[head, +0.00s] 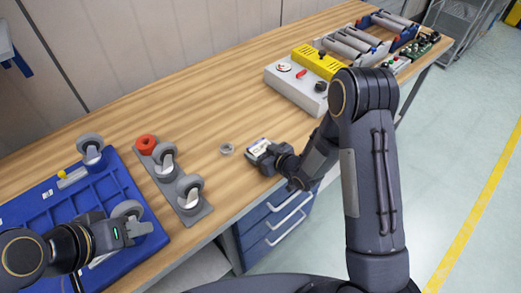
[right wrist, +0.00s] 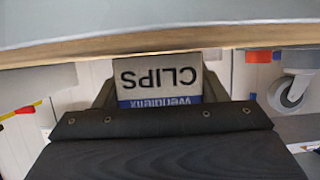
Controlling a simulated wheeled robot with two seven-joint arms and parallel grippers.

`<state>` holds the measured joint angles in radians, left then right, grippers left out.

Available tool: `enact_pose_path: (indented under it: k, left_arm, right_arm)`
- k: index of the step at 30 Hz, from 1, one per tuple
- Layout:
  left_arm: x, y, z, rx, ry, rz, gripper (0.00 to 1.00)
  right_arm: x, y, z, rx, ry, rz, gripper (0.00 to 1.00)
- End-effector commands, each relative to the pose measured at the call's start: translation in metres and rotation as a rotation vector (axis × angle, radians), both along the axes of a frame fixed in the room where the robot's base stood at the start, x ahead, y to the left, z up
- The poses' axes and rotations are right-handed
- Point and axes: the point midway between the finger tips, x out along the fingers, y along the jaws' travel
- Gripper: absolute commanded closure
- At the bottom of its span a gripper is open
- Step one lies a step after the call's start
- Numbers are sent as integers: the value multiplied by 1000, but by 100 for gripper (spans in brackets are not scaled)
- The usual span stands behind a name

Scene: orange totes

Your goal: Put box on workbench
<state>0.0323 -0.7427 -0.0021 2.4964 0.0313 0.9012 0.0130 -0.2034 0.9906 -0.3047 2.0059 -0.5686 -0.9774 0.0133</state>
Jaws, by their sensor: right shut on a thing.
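The box (right wrist: 158,80), white and blue with the word CLIPS upside down, sits between the fingers of my right gripper (right wrist: 158,92). In the head view the box (head: 258,146) shows small at the tip of my right gripper (head: 262,152), by the front edge of the workbench (head: 215,105). I cannot tell whether the box touches the wooden top.
A grey plate with casters (head: 190,190) and a red ring (head: 146,144) lie left of the box, with a small grey ring (head: 227,149) between. The blue tray (head: 40,208) holds casters. A grey-yellow control box (head: 297,88) stands to the right. The bench middle behind is clear.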

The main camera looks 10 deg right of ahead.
Motion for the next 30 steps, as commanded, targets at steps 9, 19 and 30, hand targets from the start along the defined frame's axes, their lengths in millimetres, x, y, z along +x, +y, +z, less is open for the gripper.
enact_pose_path:
  k: [9, 19, 30]
  left_arm:
    - [0, 0, -4, 0, 0, 0, 64]
    - [0, 0, -3, 0, 0, 0, 64]
    - [0, 0, -14, 0, 0, 0, 64]
  right_arm:
    - [0, 0, -3, -1, 1, 0, 19]
    - [0, 0, -2, -1, 1, 0, 13]
    - [-40, -28, 19, 1, 1, -5, 13]
